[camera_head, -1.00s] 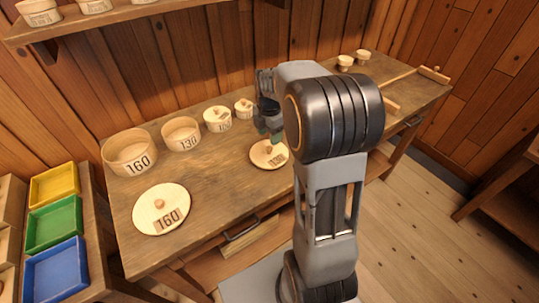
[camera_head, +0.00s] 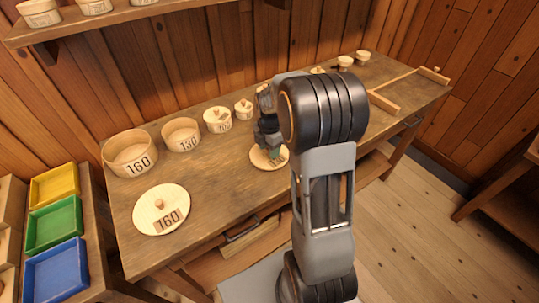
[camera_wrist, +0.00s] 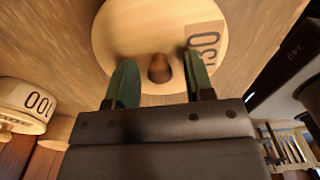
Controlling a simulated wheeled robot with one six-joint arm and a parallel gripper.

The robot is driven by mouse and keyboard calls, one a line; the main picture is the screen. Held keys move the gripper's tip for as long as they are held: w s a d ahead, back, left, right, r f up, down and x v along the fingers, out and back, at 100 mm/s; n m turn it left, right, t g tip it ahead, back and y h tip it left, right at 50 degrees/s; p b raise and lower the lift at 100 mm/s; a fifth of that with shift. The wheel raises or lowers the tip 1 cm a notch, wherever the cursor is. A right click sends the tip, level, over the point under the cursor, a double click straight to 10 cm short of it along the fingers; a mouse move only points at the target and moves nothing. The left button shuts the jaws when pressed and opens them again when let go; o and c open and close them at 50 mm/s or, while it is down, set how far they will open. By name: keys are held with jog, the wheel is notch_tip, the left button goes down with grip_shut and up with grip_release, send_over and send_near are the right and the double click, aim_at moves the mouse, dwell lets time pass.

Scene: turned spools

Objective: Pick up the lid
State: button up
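The round pale wooden lid marked 130 (camera_head: 262,158) lies flat on the workbench in the head view, partly hidden by my gripper (camera_head: 270,150). In the wrist view the lid (camera_wrist: 150,25) has a small dark brown knob (camera_wrist: 159,68). My gripper (camera_wrist: 159,84) is open, with one green finger on each side of the knob and a gap on both sides. A second lid, marked 160 (camera_head: 175,200), lies flat at the left front of the bench. It has a small knob.
Open round boxes marked 160 (camera_head: 118,160) and 130 (camera_head: 181,143) stand along the bench's back, beside smaller lidded boxes (camera_head: 217,126). Yellow, green and blue trays (camera_head: 54,226) are at the left. A wooden T-shaped piece (camera_head: 384,102) lies at the right.

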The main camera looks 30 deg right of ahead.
grip_shut()
jog(key=shift+r, duration=0.1)
